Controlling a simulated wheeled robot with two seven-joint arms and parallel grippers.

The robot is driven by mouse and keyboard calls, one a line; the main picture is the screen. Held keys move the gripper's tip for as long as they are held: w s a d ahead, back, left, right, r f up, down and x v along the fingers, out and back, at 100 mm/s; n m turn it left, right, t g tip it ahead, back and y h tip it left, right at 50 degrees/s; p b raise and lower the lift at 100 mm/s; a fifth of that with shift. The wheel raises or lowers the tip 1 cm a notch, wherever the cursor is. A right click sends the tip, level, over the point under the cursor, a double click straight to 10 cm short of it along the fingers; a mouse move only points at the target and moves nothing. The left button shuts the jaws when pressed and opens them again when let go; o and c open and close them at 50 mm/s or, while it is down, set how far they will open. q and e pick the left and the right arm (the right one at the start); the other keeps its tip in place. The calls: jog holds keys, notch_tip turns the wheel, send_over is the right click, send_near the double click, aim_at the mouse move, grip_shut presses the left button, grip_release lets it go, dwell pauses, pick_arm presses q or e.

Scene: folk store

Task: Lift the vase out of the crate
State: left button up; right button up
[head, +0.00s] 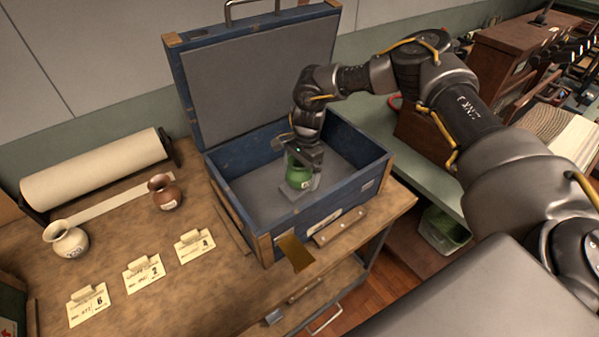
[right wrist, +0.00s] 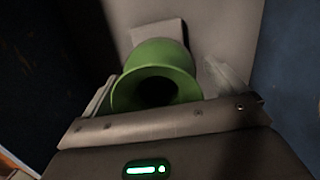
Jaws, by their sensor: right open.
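The green vase (head: 298,172) stands upright inside the blue crate (head: 247,221), whose lid is raised at the back. My right gripper (head: 303,168) reaches down into the crate at the vase, with its fingers open around it. In the right wrist view the vase's round mouth (right wrist: 157,88) faces the camera, between the fingers at the edge of the gripper body. Whether the fingers touch the vase is hidden. Part of the vase is covered by my right gripper in the head view. My left gripper is not in view.
A brown vase (head: 165,192) and a cream vase (head: 66,240) stand on the workbench left of the crate. Several paper tags (head: 143,273) lie in front of them. A paper roll (head: 95,170) lies behind. The crate walls stand close around my right gripper.

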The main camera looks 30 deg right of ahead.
jog(key=shift+a, duration=0.1)
jog(key=shift+c, duration=0.3)
jog(key=c, duration=1.2)
